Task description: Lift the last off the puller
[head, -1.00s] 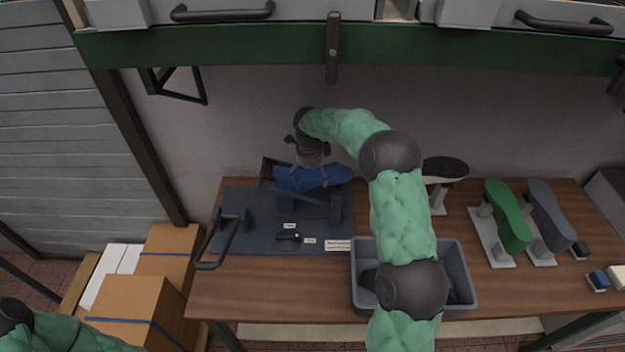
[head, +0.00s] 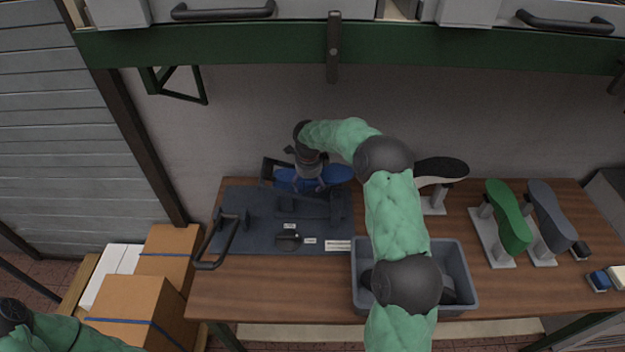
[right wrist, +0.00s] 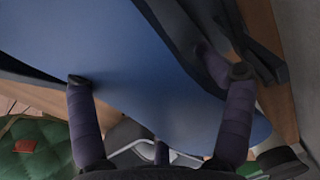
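The blue last (head: 338,174) lies on its side or sole-up at the back of the dark puller (head: 268,168), on the left part of the bench. My right gripper (head: 308,188) points down at it, with its fingers spread over the last. In the right wrist view, the last (right wrist: 150,70) fills the middle, and the open gripper's fingertips (right wrist: 160,76) stand wide apart at its edges. I cannot tell whether they touch it. My left gripper is out of view; only part of my left arm shows at the lower left.
A grey bin (head: 462,275) stands at the bench front, partly under my right arm. A black-soled last (head: 442,170), a green last (head: 510,225) and a grey last (head: 550,215) stand on the right. A black handle (head: 225,240) rises at the mat's left edge.

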